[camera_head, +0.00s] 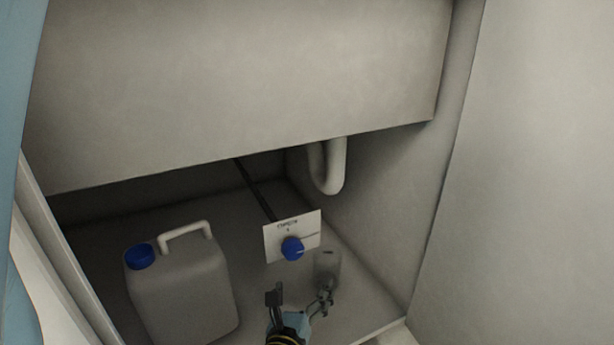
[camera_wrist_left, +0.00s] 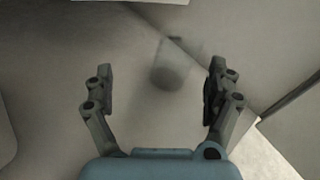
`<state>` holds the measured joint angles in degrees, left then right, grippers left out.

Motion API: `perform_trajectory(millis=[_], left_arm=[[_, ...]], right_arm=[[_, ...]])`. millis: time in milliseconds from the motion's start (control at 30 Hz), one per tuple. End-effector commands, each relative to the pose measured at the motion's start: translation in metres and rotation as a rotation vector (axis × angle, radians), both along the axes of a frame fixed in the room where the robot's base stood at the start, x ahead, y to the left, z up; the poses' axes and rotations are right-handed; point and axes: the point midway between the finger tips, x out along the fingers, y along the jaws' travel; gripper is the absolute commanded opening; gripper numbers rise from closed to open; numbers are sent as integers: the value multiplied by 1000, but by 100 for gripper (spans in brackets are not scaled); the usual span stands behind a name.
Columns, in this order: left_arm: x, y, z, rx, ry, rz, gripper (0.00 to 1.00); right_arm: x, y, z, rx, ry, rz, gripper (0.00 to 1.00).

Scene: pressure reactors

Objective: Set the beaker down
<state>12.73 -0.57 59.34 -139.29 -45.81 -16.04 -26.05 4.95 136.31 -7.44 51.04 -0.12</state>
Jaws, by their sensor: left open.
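The beaker (camera_head: 328,264) is a small, see-through grey vessel. In the head view it stands upright on the cabinet floor near the right wall, right of the blue knob. My left gripper (camera_head: 300,297) is just in front of it at the bottom of the view, its right finger overlapping the beaker's lower edge. In the left wrist view the beaker (camera_wrist_left: 172,65) is faint and lies beyond the fingertips. My left gripper (camera_wrist_left: 162,85) is open there, with nothing between its fingers. My right gripper does not show.
A jerrycan (camera_head: 180,285) with a blue cap stands at the left. A white plate (camera_head: 278,240) with a blue knob (camera_head: 292,248) is close behind the beaker. A white bent pipe (camera_head: 333,170) hangs from above. The cabinet's right wall (camera_head: 375,200) is close to the beaker.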

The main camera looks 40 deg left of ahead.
Motion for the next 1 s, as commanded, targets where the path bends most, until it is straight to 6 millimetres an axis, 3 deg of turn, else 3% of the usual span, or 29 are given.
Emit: perform_trajectory(millis=[100, 167, 233, 367, 500, 567, 600, 700, 800, 900, 1000], left_arm=[[0, 6, 17, -355, -39, 64, 89], [4, -4, 33, -577, -75, 59, 89], [11, -26, 64, -842, -131, 14, 89], [9, -85, 145, -1355, -217, -171, 89], [-24, -141, 239, -1888, -273, -423, 89], [-43, -153, 284, -2094, -312, -544, 89], [-56, -156, 315, -2215, -344, -628, 89], [-88, -151, 382, -2457, -438, -824, 89], [-112, -137, 427, -2608, -528, -976, 89], [-127, -126, 450, -2681, -587, -1066, 89], [-131, -122, 457, -2704, -609, -1099, 89]], right_arm=[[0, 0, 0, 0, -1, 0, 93], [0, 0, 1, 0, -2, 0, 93], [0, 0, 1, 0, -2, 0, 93], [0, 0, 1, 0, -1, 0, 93], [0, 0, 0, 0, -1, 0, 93], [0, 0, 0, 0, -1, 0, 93], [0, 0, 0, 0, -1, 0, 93], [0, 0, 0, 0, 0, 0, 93], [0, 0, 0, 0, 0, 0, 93], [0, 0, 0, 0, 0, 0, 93], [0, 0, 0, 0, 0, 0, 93]])
